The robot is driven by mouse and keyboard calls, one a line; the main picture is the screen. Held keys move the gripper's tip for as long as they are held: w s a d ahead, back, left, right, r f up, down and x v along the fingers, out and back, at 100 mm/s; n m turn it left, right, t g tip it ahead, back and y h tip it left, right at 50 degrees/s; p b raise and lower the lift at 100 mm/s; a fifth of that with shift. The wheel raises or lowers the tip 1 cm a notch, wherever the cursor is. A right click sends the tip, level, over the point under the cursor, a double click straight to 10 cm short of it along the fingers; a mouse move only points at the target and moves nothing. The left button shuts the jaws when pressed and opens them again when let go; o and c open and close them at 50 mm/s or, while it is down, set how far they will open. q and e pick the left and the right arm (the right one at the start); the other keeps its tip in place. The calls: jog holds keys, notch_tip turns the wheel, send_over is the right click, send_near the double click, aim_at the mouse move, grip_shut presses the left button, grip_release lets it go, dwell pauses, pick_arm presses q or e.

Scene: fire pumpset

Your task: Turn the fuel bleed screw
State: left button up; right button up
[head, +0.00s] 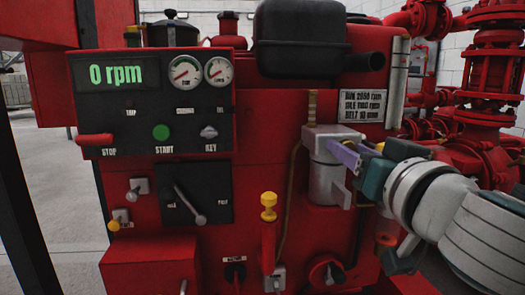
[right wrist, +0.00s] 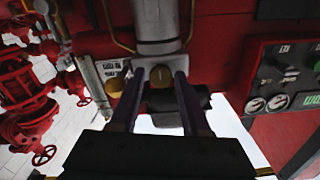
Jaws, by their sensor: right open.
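The grey fuel filter housing (head: 326,180) is on the red engine panel, right of centre in the head view. It also shows at the top of the right wrist view (right wrist: 157,20). My right gripper (head: 343,154) reaches in from the right, its fingers against or just in front of the housing. A second brass knob (right wrist: 115,87) lies just left of the fingers. I cannot tell whether the fingers touch the screw. My left gripper is out of view.
The black control panel (head: 150,105) reads 0 rpm. A yellow-topped valve (head: 268,208) stands below and left of the housing. A black air box (head: 300,40) sits above. A white rating plate (head: 362,105) and red pipework (head: 490,95) are to the right.

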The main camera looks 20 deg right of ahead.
jog(key=shift+c, duration=0.4)
grip_shut()
jog(key=shift+n, duration=0.3)
jog(key=n+p, duration=0.1)
jog(key=n, duration=0.2)
jog(key=shift+n+p, duration=0.3)
jog(key=shift+p, duration=0.05)
jog(key=n+p, duration=0.1)
jog(key=n, duration=0.4)
jog(key=shift+w+n+p, duration=0.1)
jog(key=shift+n+p, duration=0.2)
jog(key=n+p, duration=0.1)
jog(key=n, duration=0.4)
jog(key=shift+a, duration=0.1)
jog(key=shift+n+p, duration=0.5)
jog(key=shift+n, duration=2.2)
